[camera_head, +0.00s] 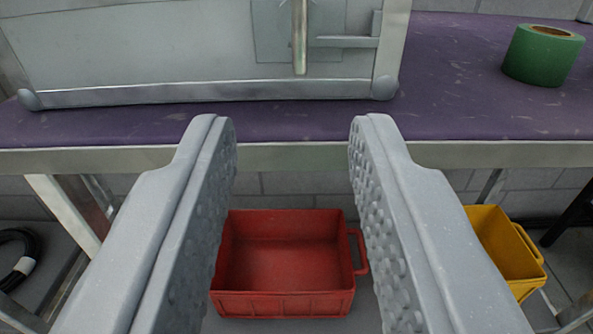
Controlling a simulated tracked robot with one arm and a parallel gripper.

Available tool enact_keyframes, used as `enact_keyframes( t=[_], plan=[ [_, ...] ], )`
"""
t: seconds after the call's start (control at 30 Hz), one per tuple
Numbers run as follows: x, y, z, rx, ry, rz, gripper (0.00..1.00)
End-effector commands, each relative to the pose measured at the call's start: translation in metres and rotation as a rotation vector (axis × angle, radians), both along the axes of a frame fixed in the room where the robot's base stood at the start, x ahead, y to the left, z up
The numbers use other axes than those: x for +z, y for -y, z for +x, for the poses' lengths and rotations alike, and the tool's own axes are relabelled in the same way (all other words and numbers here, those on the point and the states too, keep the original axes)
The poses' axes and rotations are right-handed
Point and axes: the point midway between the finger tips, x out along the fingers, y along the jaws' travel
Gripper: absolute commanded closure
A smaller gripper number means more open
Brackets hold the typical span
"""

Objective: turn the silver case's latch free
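The silver case (180,55) stands on the purple-topped table at the upper left, its top cut off by the picture's edge. Its latch (300,38) is an upright metal bar over a square plate on the case's front, right of the middle, with a short horizontal arm (345,42) reaching right from it. The latch's upper end is out of view. My gripper (292,130) is open and empty. Its two fingers are wide apart, below the latch in the picture and in front of the table edge, not touching the case.
The purple table (470,95) has a pale front rail (290,155). A green tape roll (543,55) stands at the right. A red bin (285,300) and a yellow bin (500,245) sit below the table. A black coil (20,255) lies at the left.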

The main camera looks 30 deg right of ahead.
Motion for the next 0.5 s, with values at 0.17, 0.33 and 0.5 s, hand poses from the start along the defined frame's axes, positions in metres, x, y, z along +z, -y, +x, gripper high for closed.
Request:
enact_keyframes(
  t=[0.17, 0.33, 0.5],
  plan=[
    [-0.0002, -0.0004, -0.0032, -0.003, 0.003, -0.001, 0.69],
    [0.0010, 0.0002, -0.0046, -0.005, 0.003, -0.001, 0.69],
    [0.0013, 0.0012, -0.0050, -0.007, 0.002, 0.000, 0.69]
  ],
)
